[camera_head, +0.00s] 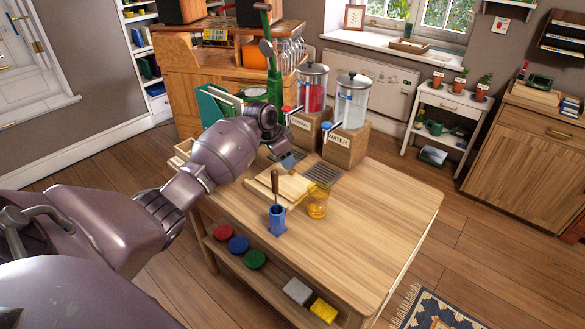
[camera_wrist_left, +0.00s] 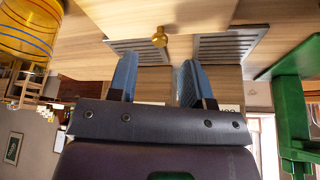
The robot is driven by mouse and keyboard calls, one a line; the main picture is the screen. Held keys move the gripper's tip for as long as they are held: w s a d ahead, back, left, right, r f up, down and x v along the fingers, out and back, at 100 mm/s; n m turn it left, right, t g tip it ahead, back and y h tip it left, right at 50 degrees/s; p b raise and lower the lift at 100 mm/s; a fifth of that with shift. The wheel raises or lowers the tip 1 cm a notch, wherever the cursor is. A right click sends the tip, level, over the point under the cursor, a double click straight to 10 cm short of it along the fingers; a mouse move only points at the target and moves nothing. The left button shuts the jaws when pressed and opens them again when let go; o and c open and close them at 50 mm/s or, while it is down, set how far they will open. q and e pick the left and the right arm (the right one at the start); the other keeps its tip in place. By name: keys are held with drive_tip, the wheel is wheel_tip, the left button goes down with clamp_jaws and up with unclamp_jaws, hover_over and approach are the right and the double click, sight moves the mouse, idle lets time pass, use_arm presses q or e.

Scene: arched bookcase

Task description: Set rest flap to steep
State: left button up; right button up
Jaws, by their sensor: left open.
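A light wooden board (camera_head: 279,186), which looks like the rest flap, lies low over the table in the head view; I cannot tell its exact tilt. In the wrist view a wooden panel (camera_wrist_left: 165,14) has a small brass knob (camera_wrist_left: 160,37) at its edge. My left gripper (camera_head: 289,160) is just beyond the board in the head view. In the wrist view the blue fingers of my left gripper (camera_wrist_left: 156,78) are apart, with the knob beyond and between them. Nothing shows between the fingertips. My right gripper is not in view.
A blue holder (camera_head: 277,222) with a wooden-handled tool and an amber glass (camera_head: 317,203) stand in front of the board. Two dispensers (camera_head: 346,122) and a green stand (camera_head: 273,85) are behind. The right part of the table (camera_head: 385,205) is clear.

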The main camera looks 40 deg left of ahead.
sight(284, 179)
use_arm(q)
drive_tip(key=shift+b+x, duration=0.55)
drive_tip(key=shift+x, duration=1.6)
clamp_jaws()
